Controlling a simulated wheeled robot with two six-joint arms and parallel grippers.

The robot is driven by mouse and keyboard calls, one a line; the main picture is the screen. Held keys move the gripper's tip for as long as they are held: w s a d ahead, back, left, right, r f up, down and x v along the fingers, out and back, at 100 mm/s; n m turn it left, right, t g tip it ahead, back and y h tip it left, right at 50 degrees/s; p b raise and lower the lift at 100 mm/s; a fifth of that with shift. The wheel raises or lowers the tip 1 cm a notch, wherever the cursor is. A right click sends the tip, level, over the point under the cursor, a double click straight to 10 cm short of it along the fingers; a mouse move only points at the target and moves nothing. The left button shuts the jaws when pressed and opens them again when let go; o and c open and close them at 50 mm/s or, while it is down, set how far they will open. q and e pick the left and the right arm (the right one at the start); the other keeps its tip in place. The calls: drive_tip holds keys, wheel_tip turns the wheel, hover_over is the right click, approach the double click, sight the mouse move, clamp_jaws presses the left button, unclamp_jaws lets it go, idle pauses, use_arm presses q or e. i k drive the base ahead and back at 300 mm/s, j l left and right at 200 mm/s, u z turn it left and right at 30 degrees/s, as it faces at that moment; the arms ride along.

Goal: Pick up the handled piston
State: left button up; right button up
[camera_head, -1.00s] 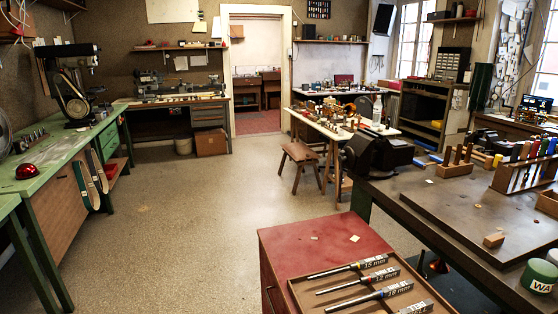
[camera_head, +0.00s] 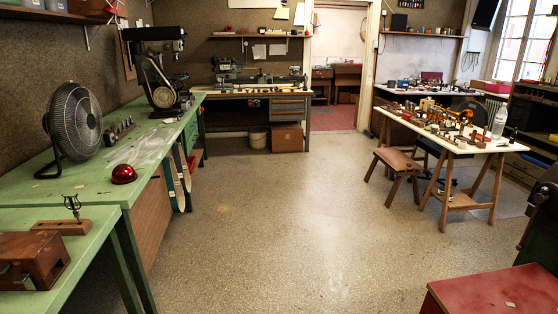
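I cannot make out a handled piston for certain. A small dark metal piece with a ring-like top (camera_head: 72,204) stands upright on a wooden block (camera_head: 62,227) on the near green bench at the left. Several small brass and dark parts (camera_head: 440,115) crowd the white trestle table (camera_head: 483,148) at the right, too small to tell apart. Neither of my grippers is in view.
A stool (camera_head: 397,160) stands before the trestle table. A red cabinet (camera_head: 490,292) is at lower right. The middle floor (camera_head: 270,215) is clear.

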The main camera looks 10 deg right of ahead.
sight(485, 131)
drive_tip(key=i+z, duration=0.1)
drive_tip(key=i, duration=0.55)
drive_tip(key=i+j+z, duration=0.15)
drive_tip(key=i, duration=0.55)
drive_tip(key=i+j+z, duration=0.1)
drive_tip(key=i, duration=0.55)
drive_tip(key=i+l+z, duration=0.2)
drive_tip(key=i+z, duration=0.2)
drive_tip(key=i+l+z, duration=0.1)
drive_tip(key=i+z, duration=0.3)
drive_tip(key=i+j+z, duration=0.1)
drive_tip(key=i+z, duration=0.3)
drive_tip(key=i, duration=0.15)
drive_tip(key=i+j+z, duration=0.25)
drive_tip(key=i+z, duration=0.15)
drive_tip(key=i, duration=0.05)
